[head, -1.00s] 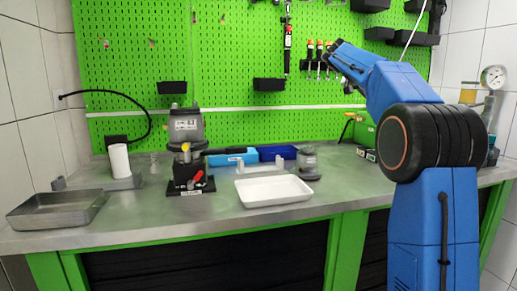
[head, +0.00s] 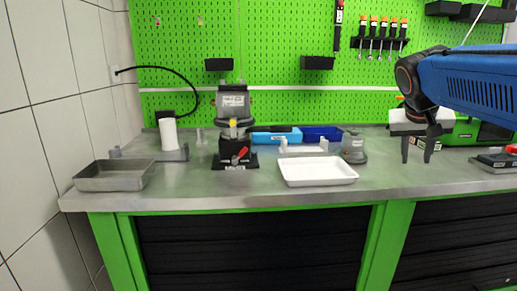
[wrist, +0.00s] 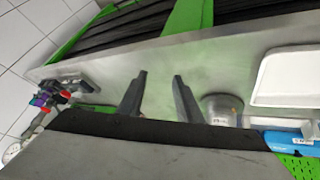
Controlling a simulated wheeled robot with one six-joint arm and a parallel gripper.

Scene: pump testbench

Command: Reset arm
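My gripper (head: 416,158) hangs at the right in the head view, fingers pointing down above the metal worktop (head: 220,190). Its two fingers stand apart with nothing between them. They also show apart and empty in the wrist view (wrist: 160,82), over bare worktop. My blue arm reaches in from the right edge. The small grey pump part (head: 354,148) stands to the left of my gripper, apart from it. The white tray (head: 318,171) lies further left.
The grey pump (head: 233,108) stands on a black base with a red lever. A metal tray (head: 115,176) is at the far left, a white cylinder (head: 168,134) behind it. Blue bins (head: 275,136) sit at the back.

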